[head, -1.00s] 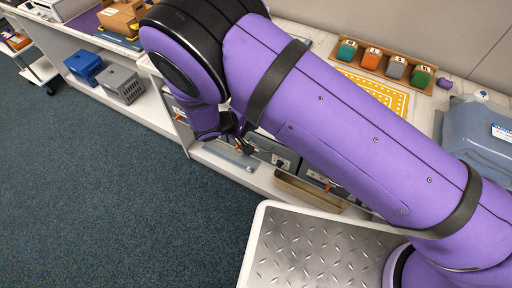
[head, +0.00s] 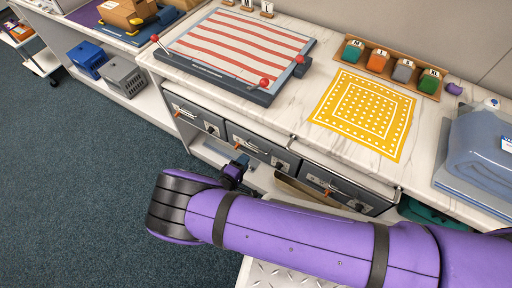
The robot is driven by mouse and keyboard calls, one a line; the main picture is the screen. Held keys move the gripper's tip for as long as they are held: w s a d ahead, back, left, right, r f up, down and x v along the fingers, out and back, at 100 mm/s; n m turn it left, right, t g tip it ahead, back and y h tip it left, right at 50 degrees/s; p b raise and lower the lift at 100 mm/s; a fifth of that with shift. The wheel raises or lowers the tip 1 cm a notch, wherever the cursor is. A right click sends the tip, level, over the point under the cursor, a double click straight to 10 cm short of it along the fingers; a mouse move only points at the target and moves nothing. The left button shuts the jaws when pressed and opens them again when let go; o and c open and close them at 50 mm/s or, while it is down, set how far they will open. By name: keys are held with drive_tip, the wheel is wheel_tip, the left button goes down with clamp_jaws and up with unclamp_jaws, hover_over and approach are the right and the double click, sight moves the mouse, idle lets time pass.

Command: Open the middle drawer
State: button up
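Three grey drawers with bar handles sit in a row under the marble counter. The middle drawer (head: 275,157) is between the left drawer (head: 193,114) and the right drawer (head: 345,190). Its front looks in line with the others, so it appears closed. My purple arm crosses the lower part of the head view. My gripper (head: 240,161) is small and dark, in front of the lower left part of the middle drawer. The purple wrist hides part of it. I cannot tell whether its fingers are open or touch the drawer.
The counter holds a red-striped board (head: 240,42) with red knobs, a yellow patterned mat (head: 366,112), a rack of coloured blocks (head: 392,68) and a blue-grey folded item (head: 482,145). Blue and grey crates (head: 123,76) stand on a lower shelf. Open carpet lies left.

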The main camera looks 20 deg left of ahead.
sight(255, 148)
drive_tip(key=x, duration=0.9)
clamp_jaws()
